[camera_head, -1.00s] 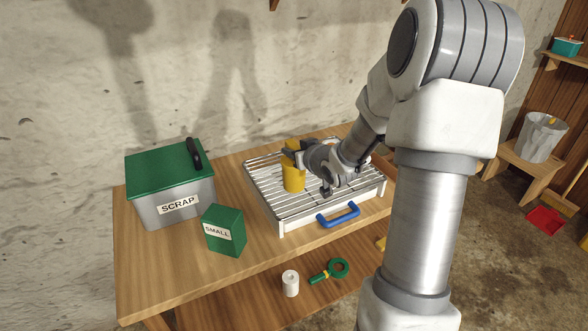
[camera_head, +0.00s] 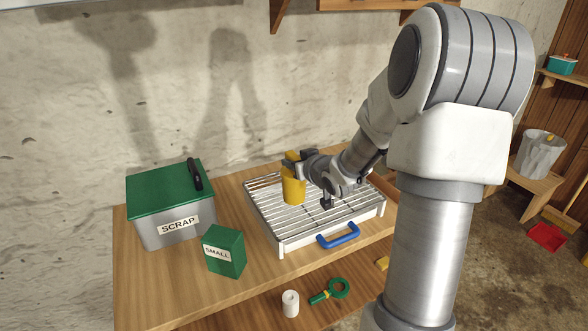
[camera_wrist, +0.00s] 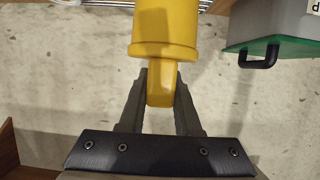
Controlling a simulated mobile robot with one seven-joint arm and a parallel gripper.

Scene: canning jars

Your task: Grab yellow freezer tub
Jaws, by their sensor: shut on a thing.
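The yellow freezer tub (camera_head: 293,189) is upright at the rack's left part in the head view. In the wrist view the tub (camera_wrist: 165,30) is at top centre, with a narrower yellow part (camera_wrist: 161,82) between the fingers. My gripper (camera_head: 291,166) reaches the tub from the right, at its upper part. In the wrist view my gripper (camera_wrist: 161,90) is shut on that narrower part. The tub's base meets or is just above the wire rack (camera_head: 345,217); I cannot tell which. The tub's far side is hidden.
A grey SCRAP bin with a green lid (camera_head: 165,190) and a green SMALL box (camera_head: 224,252) stand left of the rack. The rack has a blue handle (camera_head: 338,236) in front. A white roll (camera_head: 290,303) and a green ring-shaped tool (camera_head: 330,291) lie on the lower shelf.

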